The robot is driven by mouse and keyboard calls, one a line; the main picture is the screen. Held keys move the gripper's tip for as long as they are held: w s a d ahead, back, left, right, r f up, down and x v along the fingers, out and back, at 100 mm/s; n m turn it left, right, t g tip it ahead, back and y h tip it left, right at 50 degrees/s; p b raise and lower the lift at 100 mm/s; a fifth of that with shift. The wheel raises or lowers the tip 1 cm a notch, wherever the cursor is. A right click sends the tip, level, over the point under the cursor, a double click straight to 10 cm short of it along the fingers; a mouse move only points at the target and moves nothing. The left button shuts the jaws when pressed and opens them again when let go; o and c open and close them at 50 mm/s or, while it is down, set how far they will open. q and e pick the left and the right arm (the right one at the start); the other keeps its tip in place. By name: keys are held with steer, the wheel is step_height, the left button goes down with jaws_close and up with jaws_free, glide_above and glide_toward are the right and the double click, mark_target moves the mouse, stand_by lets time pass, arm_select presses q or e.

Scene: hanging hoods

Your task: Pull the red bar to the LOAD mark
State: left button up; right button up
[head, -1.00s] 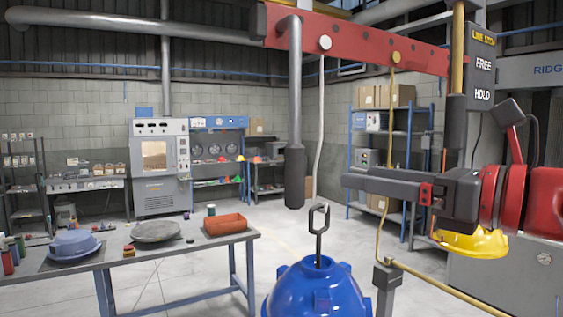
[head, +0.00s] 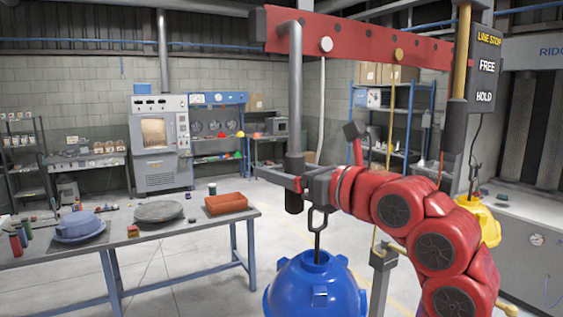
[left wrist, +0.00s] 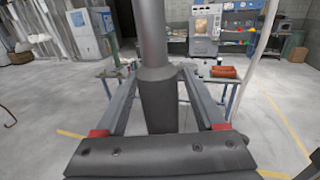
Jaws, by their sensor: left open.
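The red bar (head: 365,42) is a long overhead beam with holes, running across the top of the head view. A grey rod hangs from its left end and ends in a thick dark handle (head: 294,203). My left gripper (head: 275,179) is open at the handle's height. In the left wrist view its two fingers lie on either side of the handle (left wrist: 158,103), with a gap showing on each side. A sign (head: 485,65) at the bar's right reads LINE STOP, FREE and HOLD. I see no LOAD mark. My right gripper is not in view.
A yellow hood (head: 482,222) is partly hidden behind my arm. A work table (head: 180,245) with an orange tray (head: 226,203) is at left. A white cord hangs right of the rod.

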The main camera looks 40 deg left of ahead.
arm_select(q)
jaws_close()
stand_by(0.4)
stand_by(1.1)
